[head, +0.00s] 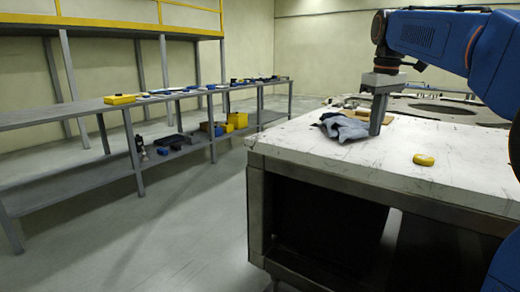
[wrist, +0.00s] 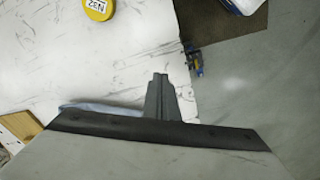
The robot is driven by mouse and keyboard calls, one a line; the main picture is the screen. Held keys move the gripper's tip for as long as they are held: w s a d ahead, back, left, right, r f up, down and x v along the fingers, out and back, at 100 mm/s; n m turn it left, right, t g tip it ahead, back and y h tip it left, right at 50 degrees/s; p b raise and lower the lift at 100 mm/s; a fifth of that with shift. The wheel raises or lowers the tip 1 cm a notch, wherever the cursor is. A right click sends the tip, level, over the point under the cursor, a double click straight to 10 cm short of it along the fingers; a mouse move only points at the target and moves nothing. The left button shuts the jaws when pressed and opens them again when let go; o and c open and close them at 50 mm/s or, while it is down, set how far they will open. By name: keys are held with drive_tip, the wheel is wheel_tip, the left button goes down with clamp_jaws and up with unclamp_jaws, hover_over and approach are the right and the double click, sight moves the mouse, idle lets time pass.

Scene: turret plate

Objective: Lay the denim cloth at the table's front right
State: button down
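The denim cloth (head: 343,127) is a crumpled grey-blue heap on the white table, near its left edge. My gripper (head: 377,128) points down at the cloth's right side, its fingertips low by the table top. In the wrist view a pale blue strip of the cloth (wrist: 98,109) shows left of my gripper's fingers (wrist: 160,80), and the dark wrist plate hides the rest. The fingers overlap into one grey column in both views. I cannot tell whether they are shut or whether cloth is between them.
A round yellow object (head: 424,159) with a label lies on the white table (head: 330,158), right of the cloth. Bare top surrounds it. A large metal ring plate (head: 440,110) and a wooden piece (head: 355,110) lie behind. A long shelf bench (head: 75,115) stands left across open floor.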

drive_tip(key=s+a+f+m+t, duration=0.1)
drive_tip(key=s+f+m, duration=0.1)
drive_tip(key=s+f, duration=1.3)
drive_tip(key=s+a+f+m+t, duration=0.2)
drive_tip(key=s+f+m, duration=0.1)
drive_tip(key=s+f, duration=1.1)
drive_tip(key=shift+s+a+f+m+t, duration=0.25)
drive_tip(key=shift+s+f+m+t, duration=0.1)
drive_tip(key=shift+s, duration=0.8)
drive_tip(key=shift+s+r, duration=0.1)
drive_tip(key=shift+s, duration=0.05)
